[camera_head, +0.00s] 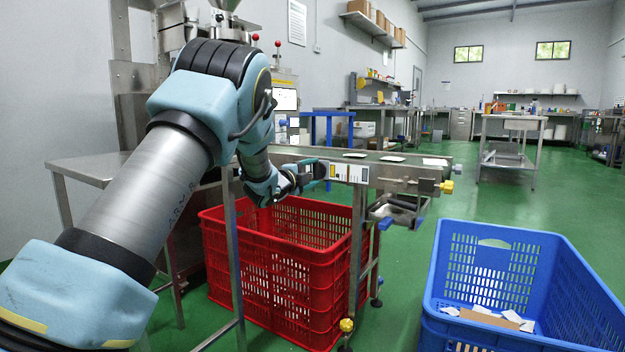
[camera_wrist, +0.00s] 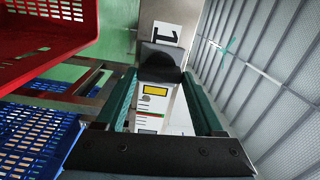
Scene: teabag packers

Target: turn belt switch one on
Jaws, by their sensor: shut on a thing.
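Belt switch one shows in the wrist view as a black knob (camera_wrist: 161,54) on a grey metal face, with a white label (camera_wrist: 167,34) bearing a sideways "1" beside it. My gripper (camera_wrist: 160,75) has its two green fingers on either side of the knob and is shut on it. A white panel with a yellow sticker (camera_wrist: 155,91) shows between the fingers. In the head view my gripper (camera_head: 318,172) is at the side of the conveyor, by the white control panel (camera_head: 348,173). The knob is hidden there, and its on or off setting cannot be told.
The conveyor (camera_head: 420,166) carries several flat packets. A red crate (camera_head: 280,260) stands on the floor below my gripper. A blue crate (camera_head: 500,262) holding some packets and cardboard is at the right. A steel table (camera_head: 515,128) stands behind; green floor is open between.

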